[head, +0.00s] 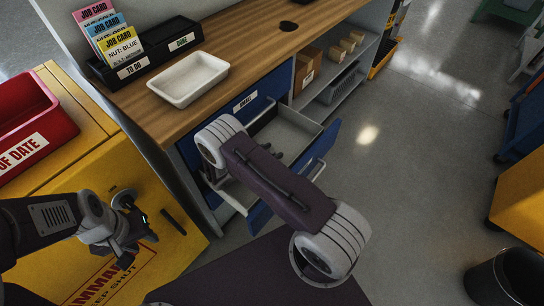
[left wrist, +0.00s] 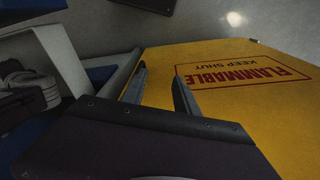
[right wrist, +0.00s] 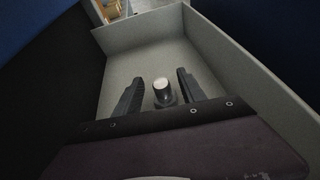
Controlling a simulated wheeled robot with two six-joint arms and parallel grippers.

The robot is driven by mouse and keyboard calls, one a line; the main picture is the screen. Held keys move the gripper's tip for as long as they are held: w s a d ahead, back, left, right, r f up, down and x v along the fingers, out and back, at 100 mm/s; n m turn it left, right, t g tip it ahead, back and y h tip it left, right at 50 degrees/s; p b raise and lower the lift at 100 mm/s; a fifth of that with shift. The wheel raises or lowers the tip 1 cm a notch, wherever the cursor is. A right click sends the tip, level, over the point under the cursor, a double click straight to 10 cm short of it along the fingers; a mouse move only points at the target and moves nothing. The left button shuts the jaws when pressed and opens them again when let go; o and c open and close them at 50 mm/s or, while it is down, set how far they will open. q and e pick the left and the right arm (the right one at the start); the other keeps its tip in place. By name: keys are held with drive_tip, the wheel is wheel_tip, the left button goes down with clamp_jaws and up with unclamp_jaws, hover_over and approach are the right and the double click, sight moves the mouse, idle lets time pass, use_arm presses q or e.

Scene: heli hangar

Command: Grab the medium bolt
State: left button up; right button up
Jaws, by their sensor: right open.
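My right gripper (right wrist: 160,76) is open inside a grey-walled drawer (right wrist: 222,60). A short dark bolt-like piece with a pale round top (right wrist: 161,85) stands upright between its two fingers in the right wrist view, with gaps on both sides. I cannot tell its size class.
A white tray (head: 188,78) and a black card holder (head: 148,60) stand on the wooden bench (head: 250,40). A red bin (head: 30,120) sits on the yellow flammables cabinet (head: 75,150). Shelves with cardboard boxes (head: 308,68) are beyond the drawers.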

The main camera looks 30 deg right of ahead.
sight(277, 150)
drive_tip(key=x, duration=0.3)
drive_tip(key=shift+d+f, duration=0.25)
drive_tip(key=shift+r, duration=0.1)
clamp_jaws()
drive_tip(key=shift+r, duration=0.55)
wheel_tip(277, 150, up, 3)
drive_tip(key=shift+r+p, duration=0.1)
drive_tip(key=shift+p, duration=0.6)
drive_tip(key=s+d+r+p, duration=0.2)
drive_tip(key=d+r, duration=0.4)
drive_tip(key=d, duration=0.5)
drive_tip(key=shift+s+d+r+p, duration=0.2)
drive_tip(key=shift+d+r+p, duration=0.05)
drive_tip(key=shift+r+p, duration=0.1)
